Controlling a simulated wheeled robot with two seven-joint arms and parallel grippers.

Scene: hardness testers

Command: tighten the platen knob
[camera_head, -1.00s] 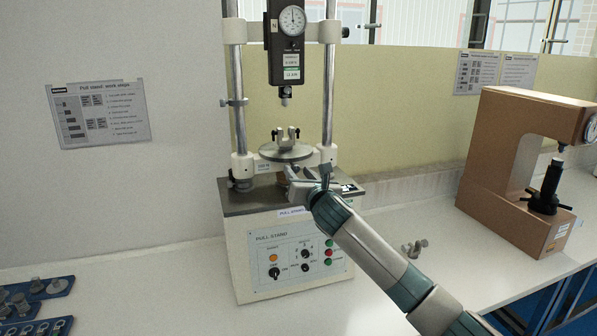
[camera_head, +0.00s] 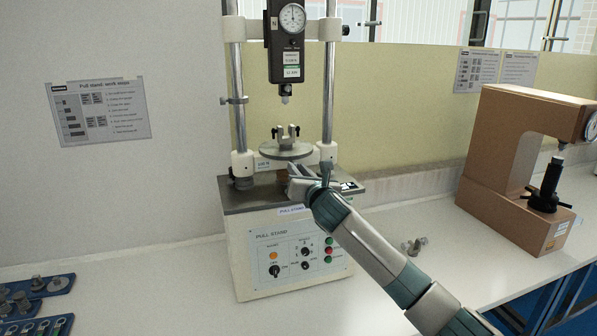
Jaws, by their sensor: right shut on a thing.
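The pull stand (camera_head: 238,225) stands on the bench. Its round grey platen (camera_head: 286,151) carries an upright forked fixture (camera_head: 285,136). My right gripper (camera_head: 293,178) reaches in from the lower right and is at the stand's base, just below the platen. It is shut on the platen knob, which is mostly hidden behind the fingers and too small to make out. My left gripper is not in view.
A black force gauge (camera_head: 287,45) hangs between the stand's two columns above the platen. A brown hardness tester (camera_head: 500,150) stands at right. Small metal parts (camera_head: 414,246) lie on the bench between them. Blue trays (camera_head: 50,290) sit at lower left.

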